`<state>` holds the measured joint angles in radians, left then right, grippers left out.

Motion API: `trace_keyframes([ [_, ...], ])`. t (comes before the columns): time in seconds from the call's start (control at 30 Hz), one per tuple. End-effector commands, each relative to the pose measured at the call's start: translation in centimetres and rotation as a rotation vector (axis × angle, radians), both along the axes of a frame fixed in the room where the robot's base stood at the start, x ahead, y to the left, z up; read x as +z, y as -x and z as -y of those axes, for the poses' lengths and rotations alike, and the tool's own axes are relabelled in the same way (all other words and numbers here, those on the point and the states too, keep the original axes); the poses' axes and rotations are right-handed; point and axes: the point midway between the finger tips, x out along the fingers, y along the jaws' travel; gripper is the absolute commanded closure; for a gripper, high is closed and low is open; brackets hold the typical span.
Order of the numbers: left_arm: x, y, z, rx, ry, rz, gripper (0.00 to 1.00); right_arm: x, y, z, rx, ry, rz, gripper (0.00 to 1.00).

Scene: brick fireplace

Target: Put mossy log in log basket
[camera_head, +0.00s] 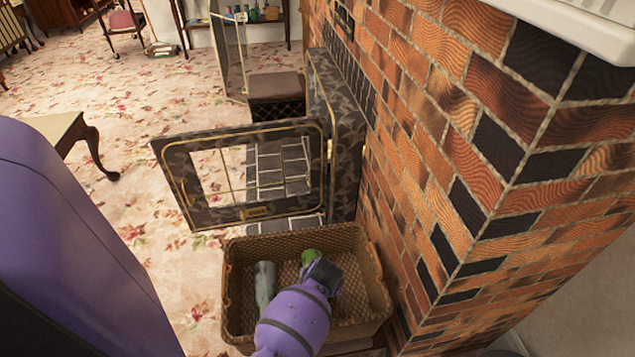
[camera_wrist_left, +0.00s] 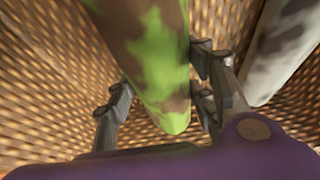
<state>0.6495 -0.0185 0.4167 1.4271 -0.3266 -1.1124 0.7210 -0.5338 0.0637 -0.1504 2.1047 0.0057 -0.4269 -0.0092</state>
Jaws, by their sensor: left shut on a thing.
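The mossy log, bright green with brown patches, is inside the basket; its green end (camera_head: 309,256) shows past my left gripper (camera_head: 322,274) in the head view. The gripper covers the rest of it there. In the left wrist view the mossy log (camera_wrist_left: 155,60) lies between the fingers of my left gripper (camera_wrist_left: 165,92), which are shut on it. The woven brown log basket (camera_head: 295,239) stands on the floor beside the brick wall, and its weave surrounds the log in the wrist view. My right gripper is not in view.
A grey log (camera_head: 264,288) is in the basket to the left of my gripper; it also shows in the left wrist view (camera_wrist_left: 283,45). An open patterned fireplace door (camera_head: 240,214) stands just behind the basket. The brick wall (camera_head: 420,150) rises close on the right.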

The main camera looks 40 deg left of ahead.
Motion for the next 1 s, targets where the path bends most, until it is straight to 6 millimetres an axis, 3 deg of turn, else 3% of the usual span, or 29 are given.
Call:
trace_keyframes([
  [0.03, 0.1, 0.0, 0.0, 0.000, -0.001, 0.001, 0.49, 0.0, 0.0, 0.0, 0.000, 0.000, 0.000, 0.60],
  [0.17, 0.1, -0.1, 0.0, 0.000, 0.000, 0.001, 0.32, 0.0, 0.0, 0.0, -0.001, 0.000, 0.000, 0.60],
  [0.57, 0.7, -0.1, 0.0, 0.000, 0.000, 0.003, 0.31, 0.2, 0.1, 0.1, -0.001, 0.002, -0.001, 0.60],
  [0.67, 2.0, 0.0, 0.1, 0.000, 0.001, 0.004, 0.31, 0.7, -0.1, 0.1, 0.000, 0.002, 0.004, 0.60],
  [1.0, 9.0, 1.8, 2.3, 0.001, 0.001, 0.006, 0.31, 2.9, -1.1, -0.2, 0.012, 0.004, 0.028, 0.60],
])
